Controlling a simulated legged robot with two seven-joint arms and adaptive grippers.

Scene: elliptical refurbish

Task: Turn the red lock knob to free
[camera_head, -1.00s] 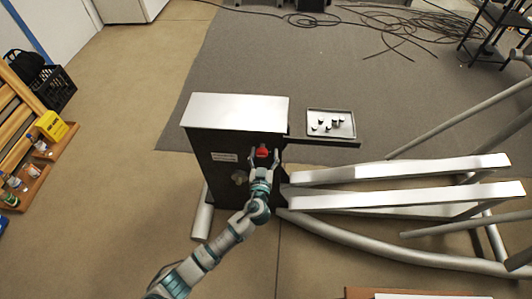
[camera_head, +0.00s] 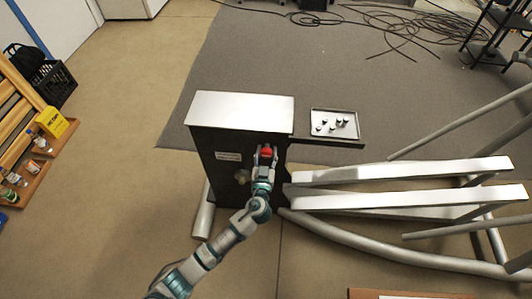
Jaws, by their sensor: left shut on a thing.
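The red lock knob (camera_head: 266,153) is on the front face of the black machine housing (camera_head: 222,172), near its upper right side. My left gripper (camera_head: 266,155) is at the knob, with its fingers on either side and shut on it. The fingers and wrist hide part of the knob, so its exact turn angle cannot be told. My right gripper is not in view.
A grey tray (camera_head: 335,124) with several small parts sits on a shelf right of the housing. White rails (camera_head: 400,172) and grey tubes extend to the right. A black crate (camera_head: 54,83) and wooden rack stand at the far left. Cables lie at the back.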

